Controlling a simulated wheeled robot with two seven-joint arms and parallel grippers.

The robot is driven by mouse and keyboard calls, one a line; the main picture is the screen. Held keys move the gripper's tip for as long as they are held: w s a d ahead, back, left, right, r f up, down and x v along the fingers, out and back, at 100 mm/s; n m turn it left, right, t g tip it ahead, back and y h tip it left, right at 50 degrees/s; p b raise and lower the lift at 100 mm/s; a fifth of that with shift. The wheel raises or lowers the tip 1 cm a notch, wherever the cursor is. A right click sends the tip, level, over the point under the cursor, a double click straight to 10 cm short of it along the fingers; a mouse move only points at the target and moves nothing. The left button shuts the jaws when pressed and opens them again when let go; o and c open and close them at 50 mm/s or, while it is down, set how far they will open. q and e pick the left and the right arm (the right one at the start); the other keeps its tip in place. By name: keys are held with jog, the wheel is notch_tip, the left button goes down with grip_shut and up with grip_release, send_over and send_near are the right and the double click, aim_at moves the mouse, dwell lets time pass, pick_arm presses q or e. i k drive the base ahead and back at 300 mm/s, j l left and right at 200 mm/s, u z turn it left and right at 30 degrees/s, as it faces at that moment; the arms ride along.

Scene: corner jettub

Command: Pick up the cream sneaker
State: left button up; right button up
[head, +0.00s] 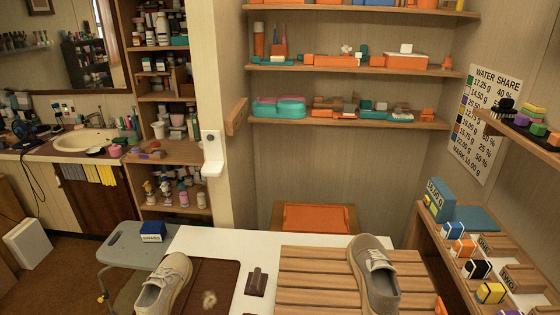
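Two shoes show in the head view. A cream sneaker (164,285) with pale laces is at the lower left, beside or on a dark brown board (215,285); its lower end is cut off by the frame edge. A second shoe (374,276), grey-beige with a pale sole edge and laces, lies on a slatted wooden board (310,280) to the right. Neither of my grippers is in view, and nothing is seen touching either shoe.
The boards rest on a white table (220,242). A small dark block (256,282) lies between them. A grey stool (125,245) with a blue box (152,231) stands left. A wooden shelf (440,245) with small boxes borders the right.

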aim_at(160, 292)
jog(key=u, duration=0.75)
jog(key=l, duration=0.05)
